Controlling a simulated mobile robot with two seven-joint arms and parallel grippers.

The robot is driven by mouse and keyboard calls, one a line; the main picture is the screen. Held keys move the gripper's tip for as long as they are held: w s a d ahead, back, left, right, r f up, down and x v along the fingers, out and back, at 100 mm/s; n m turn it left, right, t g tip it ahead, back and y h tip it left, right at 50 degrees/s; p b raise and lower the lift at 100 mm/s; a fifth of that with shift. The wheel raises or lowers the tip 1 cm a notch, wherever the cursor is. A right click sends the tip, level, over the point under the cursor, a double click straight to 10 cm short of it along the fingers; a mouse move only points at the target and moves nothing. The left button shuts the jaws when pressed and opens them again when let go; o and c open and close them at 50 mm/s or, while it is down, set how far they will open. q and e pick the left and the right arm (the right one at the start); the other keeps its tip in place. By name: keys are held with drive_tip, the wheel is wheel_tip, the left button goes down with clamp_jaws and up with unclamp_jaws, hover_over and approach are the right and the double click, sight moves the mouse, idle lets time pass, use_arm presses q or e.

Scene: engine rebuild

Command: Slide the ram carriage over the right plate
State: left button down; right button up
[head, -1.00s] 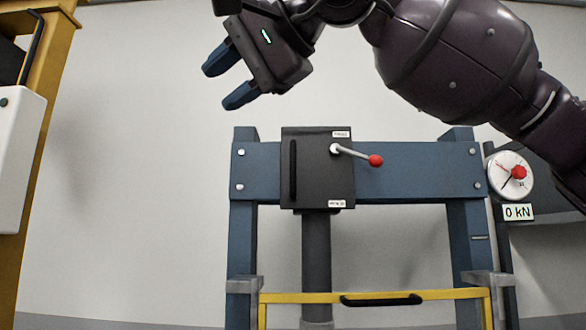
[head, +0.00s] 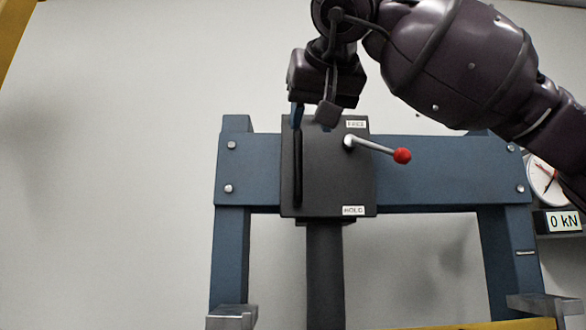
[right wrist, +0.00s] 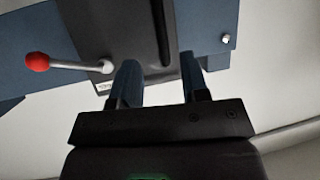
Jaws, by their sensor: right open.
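The ram carriage (head: 330,180) is a dark box on the blue crossbeam (head: 430,170), left of its middle, with a ram column (head: 325,270) below. It has a vertical black handle (head: 298,170) on its left front and a red-knobbed lever (head: 402,155) pointing right between FREE and HOLD labels. My right gripper (head: 312,113) is open at the handle's top end. In the right wrist view, the handle (right wrist: 162,30) runs between the open fingers (right wrist: 158,80); contact cannot be told. The right plate is not visible. My left gripper is out of view.
A round gauge (head: 548,182) with a "0 kN" display (head: 563,222) stands at the right. Blue posts (head: 228,260) hold up the beam. The beam is clear right of the carriage, apart from the lever. A yellow bar (head: 490,325) shows at the bottom edge.

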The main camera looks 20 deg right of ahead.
sight(299, 157)
drive_tip(key=x, duration=0.8)
drive_tip(key=shift+f, duration=0.1)
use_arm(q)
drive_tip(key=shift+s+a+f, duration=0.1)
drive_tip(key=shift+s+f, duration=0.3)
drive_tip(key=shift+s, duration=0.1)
use_arm(e)
drive_tip(key=shift+x, duration=1.05)
drive_tip(key=c, duration=0.7)
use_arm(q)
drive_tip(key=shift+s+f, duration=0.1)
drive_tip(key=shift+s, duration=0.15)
use_arm(e)
clamp_jaws()
